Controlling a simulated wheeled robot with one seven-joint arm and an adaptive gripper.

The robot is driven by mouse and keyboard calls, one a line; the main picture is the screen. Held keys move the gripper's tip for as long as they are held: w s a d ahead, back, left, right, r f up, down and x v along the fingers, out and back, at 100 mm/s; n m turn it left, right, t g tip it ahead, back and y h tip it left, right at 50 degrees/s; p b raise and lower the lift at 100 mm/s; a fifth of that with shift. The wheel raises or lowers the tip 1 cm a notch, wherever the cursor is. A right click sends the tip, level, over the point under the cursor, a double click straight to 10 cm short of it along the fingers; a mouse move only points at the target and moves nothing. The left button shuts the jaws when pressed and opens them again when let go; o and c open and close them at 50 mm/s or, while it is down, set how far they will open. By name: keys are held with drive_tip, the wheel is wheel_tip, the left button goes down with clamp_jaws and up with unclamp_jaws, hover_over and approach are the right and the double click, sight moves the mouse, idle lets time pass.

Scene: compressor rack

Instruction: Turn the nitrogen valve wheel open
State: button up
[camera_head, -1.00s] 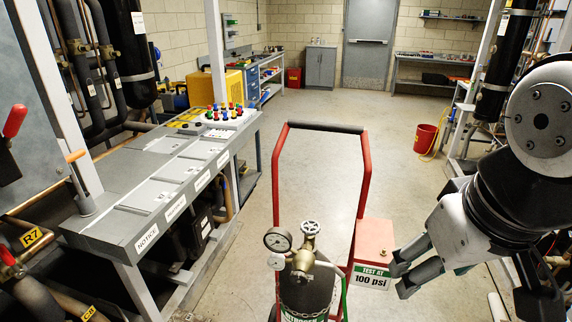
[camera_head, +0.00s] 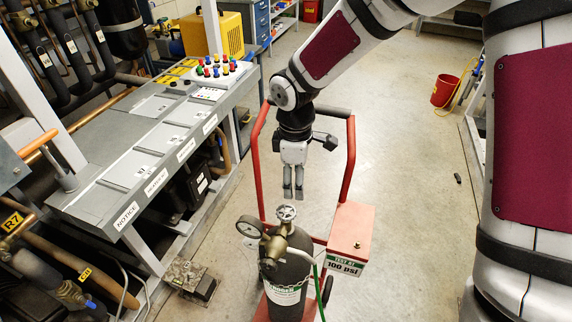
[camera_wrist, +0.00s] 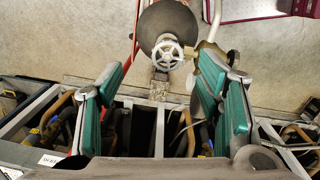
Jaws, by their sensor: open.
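The nitrogen valve wheel (camera_head: 287,213) is a small pale spoked handwheel on top of the dark nitrogen cylinder (camera_head: 288,286). The cylinder stands upright in a red cart. My gripper (camera_head: 293,196) points down just above the wheel in the head view, its fingers apart from it. In the wrist view the wheel (camera_wrist: 167,52) lies beyond the fingertips, between their lines. My gripper (camera_wrist: 158,82) is open and empty there, with green-padded fingers spread wide. A round pressure gauge (camera_head: 249,227) sits left of the wheel on the brass fittings.
The cart's red handle (camera_head: 350,160) rises behind the cylinder on both sides of my gripper. A red box (camera_head: 351,228) with a "TEST AT 100 psi" sign stands at right. A grey bench (camera_head: 125,180) runs along the left. The floor at right is mostly clear.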

sight(286, 211)
drive_tip(key=shift+n, duration=0.5)
drive_tip(key=f+b, duration=0.1)
drive_tip(key=f, duration=0.2)
drive_tip(key=a+f+b, duration=0.1)
drive_tip(key=f, duration=0.3)
drive_tip(key=a+f+b, duration=0.1)
drive_tip(key=f+b, duration=0.1)
drive_tip(key=f, duration=0.2)
drive_tip(key=shift+a, duration=0.15)
drive_tip(key=shift+s+f+m, duration=0.1)
drive_tip(key=shift+f+m, duration=0.1)
drive_tip(key=shift+m, duration=0.1)
drive_tip(key=m, duration=0.3)
drive_tip(key=shift+s+r, duration=0.1)
drive_tip(key=shift+r, duration=0.05)
drive_tip(key=m, duration=0.6)
drive_tip(key=shift+m, duration=0.3)
drive_tip(key=m, duration=0.3)
drive_tip(key=shift+m, duration=0.3)
drive_tip(key=m+p, duration=0.1)
drive_tip(key=m, duration=0.4)
drive_tip(key=shift+s+r+p, duration=0.1)
drive_tip(key=shift+p, duration=0.3)
drive_tip(key=shift+m+p, duration=0.3)
drive_tip(key=shift+m, duration=0.8)
